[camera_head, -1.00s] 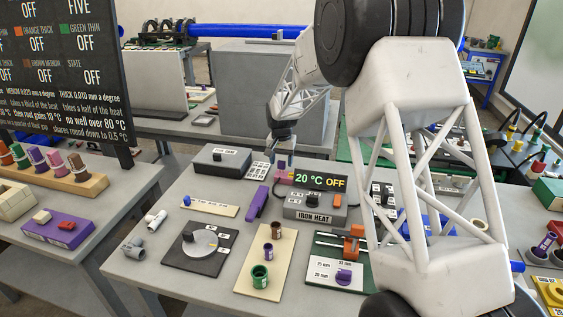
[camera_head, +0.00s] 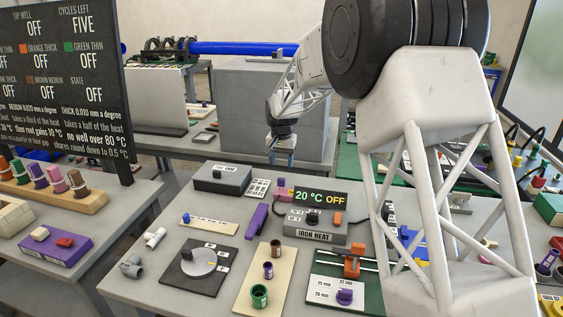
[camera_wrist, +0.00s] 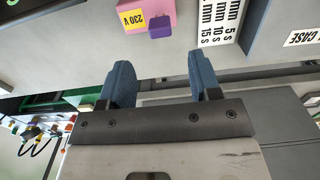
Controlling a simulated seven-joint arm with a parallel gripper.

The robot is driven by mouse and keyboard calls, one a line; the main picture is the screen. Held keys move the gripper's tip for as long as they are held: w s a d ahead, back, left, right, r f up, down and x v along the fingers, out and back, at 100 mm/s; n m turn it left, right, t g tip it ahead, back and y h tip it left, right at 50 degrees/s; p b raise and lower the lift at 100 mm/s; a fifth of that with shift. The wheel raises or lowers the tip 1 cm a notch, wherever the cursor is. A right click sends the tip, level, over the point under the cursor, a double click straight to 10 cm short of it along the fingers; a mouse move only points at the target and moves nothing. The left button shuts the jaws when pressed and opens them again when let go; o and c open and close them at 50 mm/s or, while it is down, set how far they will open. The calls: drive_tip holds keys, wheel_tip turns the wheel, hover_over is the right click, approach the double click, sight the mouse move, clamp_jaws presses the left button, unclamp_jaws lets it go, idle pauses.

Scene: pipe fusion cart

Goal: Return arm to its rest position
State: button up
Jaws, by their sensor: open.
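My gripper (camera_wrist: 160,85) shows in the wrist view with its two blue fingers apart and nothing between them. In the head view my gripper (camera_head: 282,157) hangs at the end of my white arm, above the back edge of the grey worktable (camera_head: 150,290). A pink block with a 230 V label and a purple part (camera_wrist: 148,15) lies beyond the fingertips in the wrist view, apart from them. A white card with times (camera_wrist: 219,22) lies beside it. My arm links hide much of the right side of the table.
The iron heat box (camera_head: 308,226) reads 20 °C OFF. A dial plate (camera_head: 197,267), a cream board with coloured sockets (camera_head: 248,281) and a grey case (camera_head: 222,179) stand on the table. A large grey box (camera_head: 265,100) stands behind my gripper. A dark status board (camera_head: 60,80) is at left.

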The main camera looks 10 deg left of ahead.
drive_tip(key=s+d+r+t, duration=0.1)
drive_tip(key=s+d+r, duration=0.7)
drive_tip(key=s+d, duration=0.4)
drive_tip(key=s+d+r, duration=0.7)
drive_tip(key=s+d, duration=0.3)
drive_tip(key=d, duration=0.3)
drive_tip(key=s+d+f, duration=0.1)
drive_tip(key=s+d, duration=0.4)
drive_tip(key=s, duration=0.5)
drive_tip(key=s+d+f+t, duration=0.1)
drive_tip(key=s+d, duration=0.4)
drive_tip(key=s, duration=0.6)
drive_tip(key=s+d+f, duration=0.1)
drive_tip(key=s+d, duration=0.4)
drive_tip(key=s, duration=0.5)
drive_tip(key=shift+s+d+f+t, duration=0.2)
drive_tip(key=shift+s+f+t, duration=0.1)
drive_tip(key=shift+f, duration=0.1)
